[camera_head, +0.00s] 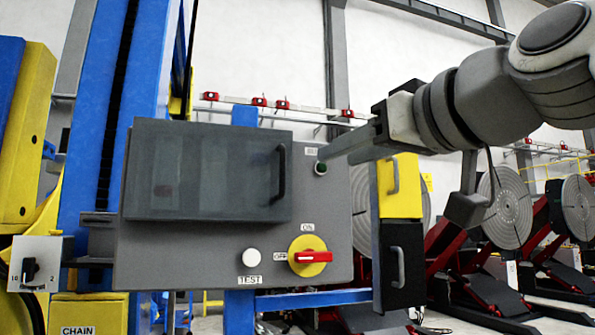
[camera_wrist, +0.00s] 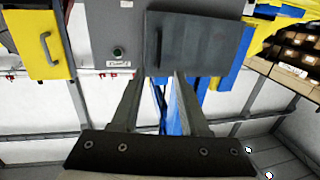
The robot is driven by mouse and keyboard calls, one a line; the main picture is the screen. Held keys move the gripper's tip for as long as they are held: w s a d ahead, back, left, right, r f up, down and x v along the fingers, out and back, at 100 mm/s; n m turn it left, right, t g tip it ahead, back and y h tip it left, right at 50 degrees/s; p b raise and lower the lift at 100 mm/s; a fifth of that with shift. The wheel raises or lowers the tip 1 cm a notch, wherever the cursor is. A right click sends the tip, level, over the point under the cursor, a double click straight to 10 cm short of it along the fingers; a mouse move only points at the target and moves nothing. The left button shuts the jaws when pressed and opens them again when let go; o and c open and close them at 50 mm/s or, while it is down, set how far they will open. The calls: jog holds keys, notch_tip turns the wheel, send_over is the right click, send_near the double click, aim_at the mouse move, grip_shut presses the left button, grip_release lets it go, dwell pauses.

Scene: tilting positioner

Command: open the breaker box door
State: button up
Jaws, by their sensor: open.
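The breaker box door (camera_head: 215,205) is a dark grey panel with a smoky window on the front of a grey control box (camera_head: 190,265); it looks shut. Its dark vertical bar handle (camera_head: 281,172) is at the right edge. In the wrist view, seen upside down, the door (camera_wrist: 205,45) and its handle (camera_wrist: 158,40) lie beyond the fingertips. My gripper (camera_head: 328,156) comes in from the right, its tips just right of the handle near the green button. In the wrist view my gripper (camera_wrist: 160,78) is open, with nothing between its fingers.
The box also carries a green button (camera_head: 321,168), a white TEST button (camera_head: 251,257) and a red-yellow rotary switch (camera_head: 310,256). A yellow panel with a handle (camera_head: 400,187) and a black one (camera_head: 402,265) stand close on the right. A blue column (camera_head: 120,100) rises behind.

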jog(key=r, duration=0.1)
jog(key=p, duration=0.5)
send_near(284, 168)
jog(key=x, duration=0.9)
jog(key=shift+c, duration=0.3)
grip_shut()
dwell(0.6)
